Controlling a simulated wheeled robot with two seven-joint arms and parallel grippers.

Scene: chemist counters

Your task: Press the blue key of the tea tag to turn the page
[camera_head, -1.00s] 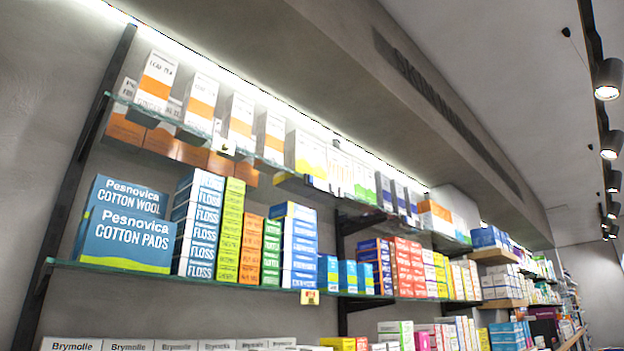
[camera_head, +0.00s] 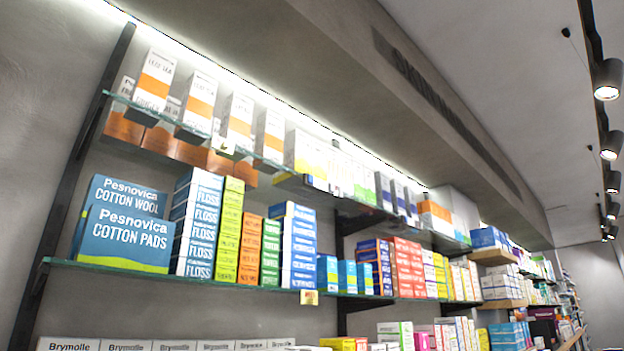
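Tall white boxes with an orange band, one lettered like leaf tea (camera_head: 154,82), stand on the top glass shelf at the upper left. A small pale tag (camera_head: 222,147) with yellowish marks hangs on that shelf's front edge below the boxes. It is too small to make out a blue key or its page. A similar small tag (camera_head: 309,297) is on the edge of the middle shelf, below blue-and-white boxes. Neither of my grippers shows in the head view.
The middle glass shelf (camera_head: 150,272) holds Pesnovica cotton boxes (camera_head: 122,238), floss boxes (camera_head: 200,225) and other stacked cartons. A lower row of Brymolle boxes (camera_head: 125,345) is cut off by the bottom edge. Shelves run on to the right; spotlights (camera_head: 607,80) hang overhead.

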